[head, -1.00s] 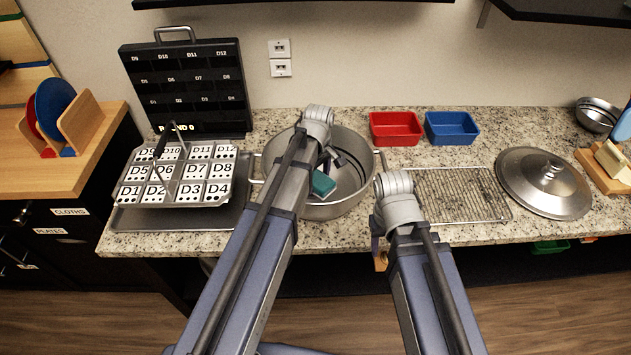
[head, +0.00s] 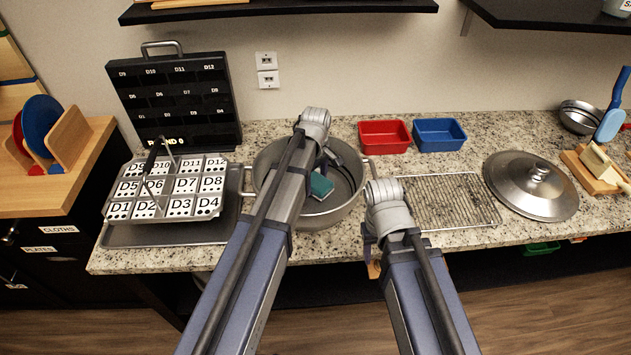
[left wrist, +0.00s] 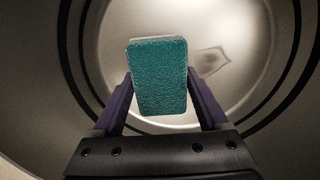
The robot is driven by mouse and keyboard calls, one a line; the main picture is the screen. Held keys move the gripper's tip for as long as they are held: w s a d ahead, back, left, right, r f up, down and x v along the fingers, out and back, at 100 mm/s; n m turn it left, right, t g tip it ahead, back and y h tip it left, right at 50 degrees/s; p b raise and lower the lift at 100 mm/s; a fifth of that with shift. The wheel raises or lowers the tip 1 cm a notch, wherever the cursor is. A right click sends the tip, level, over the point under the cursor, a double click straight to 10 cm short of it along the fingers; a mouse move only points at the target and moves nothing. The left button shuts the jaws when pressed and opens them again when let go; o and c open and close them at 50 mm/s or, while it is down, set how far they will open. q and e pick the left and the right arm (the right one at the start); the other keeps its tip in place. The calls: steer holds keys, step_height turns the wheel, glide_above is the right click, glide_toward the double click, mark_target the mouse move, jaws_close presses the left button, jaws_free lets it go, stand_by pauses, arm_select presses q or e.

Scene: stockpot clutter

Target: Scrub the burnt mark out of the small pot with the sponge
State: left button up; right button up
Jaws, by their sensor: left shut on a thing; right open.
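A steel pot (head: 346,205) stands on the counter in the middle of the head view. My left gripper (left wrist: 160,98) is inside it, shut on a teal sponge (left wrist: 158,80). The sponge also shows in the head view (head: 320,187). In the left wrist view the pot floor is behind the sponge, with a faint dark-edged patch (left wrist: 210,62) to its right. I cannot tell whether the sponge touches the floor. My right gripper (head: 369,250) hangs open at the counter's front edge, mostly hidden by its own wrist.
A rack of labelled tiles (head: 165,190) stands left of the pot. A wire rack (head: 450,200) and a steel lid (head: 531,186) lie to the right. Red (head: 384,137) and blue (head: 440,134) bins are behind. A wooden board with a brush (head: 600,170) is far right.

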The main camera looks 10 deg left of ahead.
arm_select(q)
steer(key=shift+r+p, duration=2.55)
steer(key=shift+r, duration=0.25)
step_height(320, 180, up, 3)
steer(key=p, duration=0.3)
steer(key=shift+r, duration=0.1)
steer(key=shift+a, duration=0.1)
